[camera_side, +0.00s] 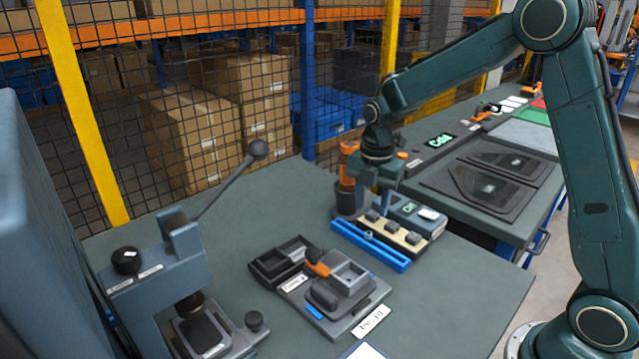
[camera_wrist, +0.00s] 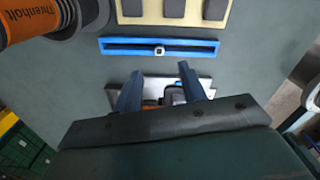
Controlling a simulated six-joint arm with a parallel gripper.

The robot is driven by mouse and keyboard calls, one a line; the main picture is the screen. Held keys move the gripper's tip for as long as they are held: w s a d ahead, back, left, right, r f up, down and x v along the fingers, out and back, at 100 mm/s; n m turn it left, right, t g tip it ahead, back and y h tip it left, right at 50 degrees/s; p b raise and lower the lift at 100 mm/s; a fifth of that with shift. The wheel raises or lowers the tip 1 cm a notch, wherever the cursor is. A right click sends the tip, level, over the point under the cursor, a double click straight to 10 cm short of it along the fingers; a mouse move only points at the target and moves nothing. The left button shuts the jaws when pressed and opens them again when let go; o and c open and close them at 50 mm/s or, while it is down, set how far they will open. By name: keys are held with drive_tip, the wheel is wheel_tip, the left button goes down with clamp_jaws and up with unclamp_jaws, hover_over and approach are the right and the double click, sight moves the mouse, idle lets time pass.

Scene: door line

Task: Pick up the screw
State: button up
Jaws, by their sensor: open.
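A small metal screw (camera_wrist: 159,50), seen from above as a light head with a dark centre, sits at about the middle of a slotted blue rail (camera_wrist: 120,46). In the side view the screw (camera_side: 368,235) shows as a small upright piece on the blue rail (camera_side: 392,258). My gripper (camera_wrist: 159,80) is open, with nothing between its two blue-grey fingers. In the wrist view the screw lies ahead of the fingertips, between their lines. In the side view my gripper (camera_side: 376,204) hangs above and behind the rail, apart from the screw.
A beige block with dark pieces (camera_side: 393,230) stands right behind the rail. An orange and black screwdriver (camera_side: 348,172) stands upright beside it, close to my gripper. A fixture tray (camera_side: 345,295) lies in front. A lever press (camera_side: 165,270) stands left. Bench at left back is clear.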

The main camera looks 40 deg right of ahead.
sight(369, 233)
drive_tip(key=shift+f, duration=1.25)
drive_tip(key=shift+d+f, duration=0.1)
drive_tip(key=shift+f, duration=2.5)
clamp_jaws()
